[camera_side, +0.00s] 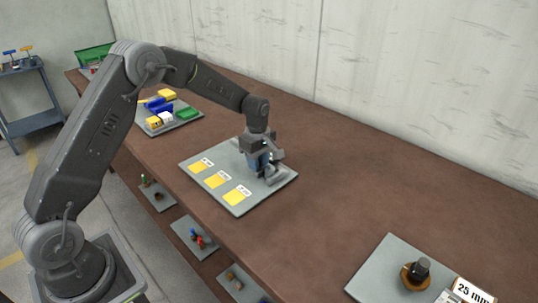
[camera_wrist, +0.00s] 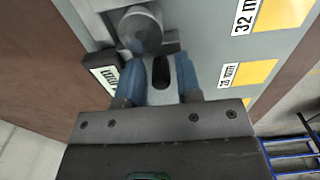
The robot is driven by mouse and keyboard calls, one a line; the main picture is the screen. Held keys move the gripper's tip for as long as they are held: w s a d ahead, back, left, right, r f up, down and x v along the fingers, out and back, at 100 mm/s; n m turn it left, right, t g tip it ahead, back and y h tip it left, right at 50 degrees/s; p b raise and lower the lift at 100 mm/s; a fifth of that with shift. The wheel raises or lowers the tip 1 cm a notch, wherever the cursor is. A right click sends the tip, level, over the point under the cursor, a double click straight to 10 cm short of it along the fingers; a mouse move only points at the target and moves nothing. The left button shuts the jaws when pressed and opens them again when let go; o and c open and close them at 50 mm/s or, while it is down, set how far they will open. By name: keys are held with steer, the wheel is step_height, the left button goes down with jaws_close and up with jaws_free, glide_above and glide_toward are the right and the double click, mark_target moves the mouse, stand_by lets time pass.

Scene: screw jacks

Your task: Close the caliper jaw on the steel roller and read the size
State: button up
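The steel roller (camera_wrist: 140,32) shows its round grey end at the top of the wrist view, seated against the grey metal of the caliper (camera_wrist: 172,46). My gripper (camera_wrist: 160,72) points at the caliper with its two blue fingers apart. A dark rounded piece or slot lies between the fingers, with a gap on each side; I cannot tell which it is. A small label or display (camera_wrist: 106,74) is partly hidden beside the left finger. In the side view my gripper (camera_side: 261,168) is low over the right part of a grey plate (camera_side: 203,185) and hides much of the caliper (camera_side: 280,174).
Several yellow squares (camera_side: 217,180) with size labels lie along the plate's near side. A tray (camera_side: 182,125) of coloured blocks stands behind to the left. A second plate (camera_side: 375,266) at lower right bears a black-topped brown piece (camera_side: 417,272) and a "25 mm" sign (camera_side: 470,291). The bench between is clear.

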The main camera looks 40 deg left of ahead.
step_height(320, 180, up, 7)
steer(key=shift+a+f, duration=0.1)
steer(key=shift+f, duration=0.05)
stand_by(0.5)
steer(key=shift+r, duration=0.4)
steer(key=s+d+r+m+t, duration=0.1)
steer(key=s+d+r+m, duration=0.25)
steer(key=s+r, duration=0.3)
steer(key=s+d+r+m+t, duration=0.2)
steer(key=s+r+m, duration=0.3)
steer(key=s+r, duration=0.15)
steer(key=s+d+r+m+t, duration=0.1)
steer(key=s+d+m+t, duration=0.1)
steer(key=s+m, duration=0.7)
steer(key=s+d, duration=0.1)
steer(key=s, duration=0.7)
steer(key=shift+s+d+t, duration=0.25)
steer(key=shift+d+t, duration=0.05)
